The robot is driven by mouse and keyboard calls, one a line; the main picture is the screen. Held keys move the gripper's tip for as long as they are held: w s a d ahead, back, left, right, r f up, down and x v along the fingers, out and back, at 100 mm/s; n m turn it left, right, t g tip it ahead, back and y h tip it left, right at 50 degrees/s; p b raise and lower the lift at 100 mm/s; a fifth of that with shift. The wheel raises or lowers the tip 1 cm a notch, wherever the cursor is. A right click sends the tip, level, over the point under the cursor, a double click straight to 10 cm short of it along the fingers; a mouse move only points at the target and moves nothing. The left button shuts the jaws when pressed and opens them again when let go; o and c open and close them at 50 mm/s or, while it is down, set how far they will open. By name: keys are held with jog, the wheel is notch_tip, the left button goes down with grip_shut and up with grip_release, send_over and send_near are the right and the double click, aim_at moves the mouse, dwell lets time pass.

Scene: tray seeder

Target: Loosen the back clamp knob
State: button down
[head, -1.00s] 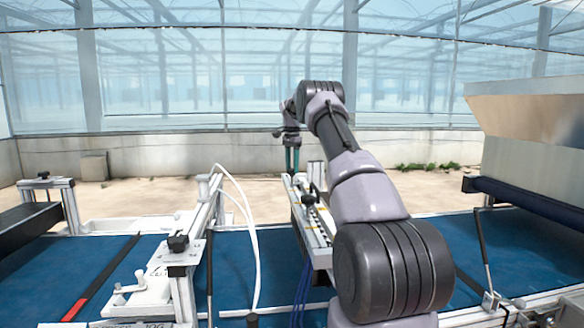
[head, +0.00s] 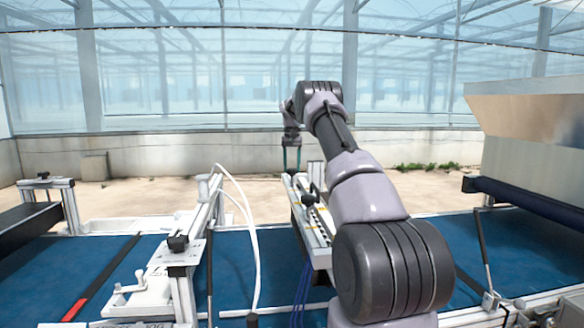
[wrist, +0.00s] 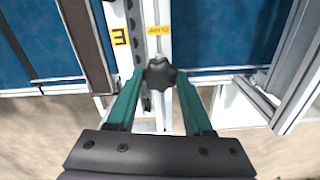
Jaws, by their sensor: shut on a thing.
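The back clamp knob (wrist: 160,73) is a black, lobed star knob at the far end of a white rail (wrist: 158,25), seen in the wrist view. My gripper (wrist: 160,76) has two green fingers, one on each side of the knob, and is shut on it. In the head view my gripper (head: 291,160) points down at the far end of the seeder's crossbeam (head: 318,228). The knob between the fingers is too small to make out there.
A black knob (head: 309,197) stands nearer on the same crossbeam. A white-tubed frame (head: 205,205) stands left of it over the blue belt (head: 265,262). A metal hopper (head: 530,130) is at the right. Bare ground lies beyond the belt.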

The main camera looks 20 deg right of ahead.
jog(key=shift+n, duration=0.8)
jog(key=shift+c, duration=1.5)
grip_release()
jog(key=shift+r, duration=0.1)
notch_tip(320, 180, up, 11)
jog(key=shift+f, duration=0.2)
